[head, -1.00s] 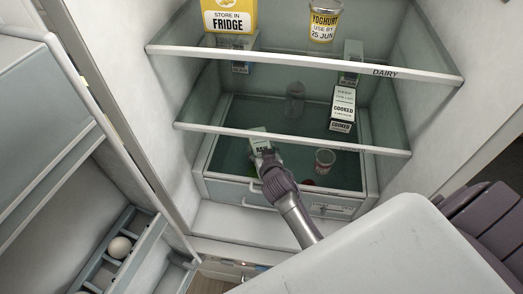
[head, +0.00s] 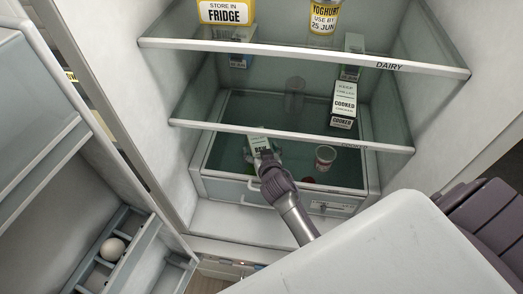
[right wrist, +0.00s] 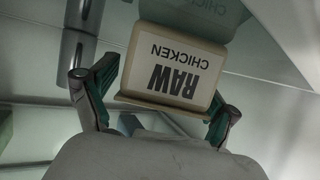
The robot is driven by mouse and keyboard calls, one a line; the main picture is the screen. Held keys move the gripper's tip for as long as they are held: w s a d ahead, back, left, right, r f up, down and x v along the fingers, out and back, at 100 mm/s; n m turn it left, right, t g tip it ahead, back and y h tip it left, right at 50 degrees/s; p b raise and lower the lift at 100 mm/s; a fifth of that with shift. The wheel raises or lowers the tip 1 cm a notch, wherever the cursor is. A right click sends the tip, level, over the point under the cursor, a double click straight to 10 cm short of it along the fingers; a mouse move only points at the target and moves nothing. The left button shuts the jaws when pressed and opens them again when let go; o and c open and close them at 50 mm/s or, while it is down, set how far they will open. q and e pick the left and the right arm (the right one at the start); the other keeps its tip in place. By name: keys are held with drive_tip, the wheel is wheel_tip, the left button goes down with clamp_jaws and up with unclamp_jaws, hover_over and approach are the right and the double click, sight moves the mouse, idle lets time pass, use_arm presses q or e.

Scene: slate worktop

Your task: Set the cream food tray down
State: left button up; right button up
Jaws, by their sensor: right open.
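The cream food tray (right wrist: 172,65), labelled RAW CHICKEN, fills the middle of the right wrist view. In the head view the tray (head: 259,145) is at the front of the fridge's bottom glass shelf (head: 232,166), above the drawer. My right gripper (right wrist: 155,103) is open, with one finger on each side of the tray's near end. In the head view the gripper (head: 266,157) reaches in from below and hides part of the tray. I cannot tell whether the fingers touch it. My left gripper is not in view.
A small tub (head: 325,157) stands right of the tray, and a clear glass (head: 294,96) behind. The shelf edge (head: 290,138) overhangs close above my gripper. The fridge door (head: 60,130) is open at left, with an egg (head: 112,249).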

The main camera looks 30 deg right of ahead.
drive_tip(key=shift+r, duration=0.35)
drive_tip(key=v, duration=1.2)
drive_tip(key=shift+f+b, duration=0.15)
drive_tip(key=shift+b, duration=0.15)
drive_tip(key=shift+a, duration=0.1)
